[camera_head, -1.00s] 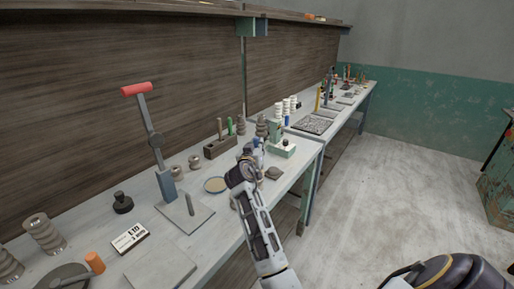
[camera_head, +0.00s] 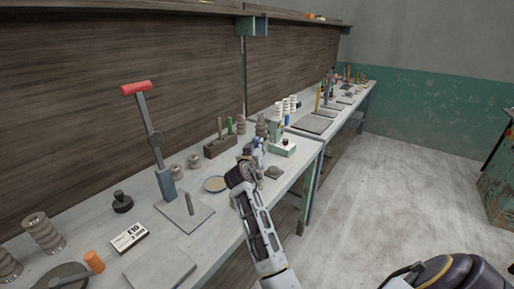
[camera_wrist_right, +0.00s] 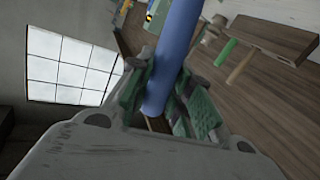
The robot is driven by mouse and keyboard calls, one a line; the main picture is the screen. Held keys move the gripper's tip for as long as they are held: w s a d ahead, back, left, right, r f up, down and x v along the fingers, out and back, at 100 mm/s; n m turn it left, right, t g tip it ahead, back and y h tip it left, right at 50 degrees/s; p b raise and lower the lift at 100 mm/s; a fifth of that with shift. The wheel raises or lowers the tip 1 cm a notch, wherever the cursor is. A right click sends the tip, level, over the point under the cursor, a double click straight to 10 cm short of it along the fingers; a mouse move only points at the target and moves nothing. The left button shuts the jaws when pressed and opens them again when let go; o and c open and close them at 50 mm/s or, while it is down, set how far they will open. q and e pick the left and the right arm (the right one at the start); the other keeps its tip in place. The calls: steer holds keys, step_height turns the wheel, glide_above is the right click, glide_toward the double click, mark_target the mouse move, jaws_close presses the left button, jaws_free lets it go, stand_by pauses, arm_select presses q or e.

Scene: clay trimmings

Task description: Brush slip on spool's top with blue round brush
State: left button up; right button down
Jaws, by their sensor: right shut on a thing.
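My right gripper (camera_head: 257,145) is above the bench. In the right wrist view (camera_wrist_right: 162,95) its green pads are shut on a blue round handle (camera_wrist_right: 174,50), the blue round brush. The handle runs up out of that view, and the bristle end is not seen. A blue-rimmed dish (camera_head: 206,188) with beige content, looking like slip, lies just left of my right wrist. Grey ribbed spool shapes stand beyond the gripper (camera_head: 262,126) and nearer along the bench (camera_head: 178,171); which one is the task's spool I cannot tell. My left gripper is not in view.
A red-handled lever press (camera_head: 155,140), a card (camera_head: 130,238) and flat slabs occupy the near bench. The bench's front edge runs under my arm.

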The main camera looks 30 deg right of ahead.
mark_target(257, 138)
steer(key=shift+f, duration=0.1)
steer(key=shift+r, duration=0.5)
stand_by(0.8)
steer(key=shift+r+p, duration=1.85)
steer(key=shift+r, duration=1.05)
steer(key=shift+f, duration=0.15)
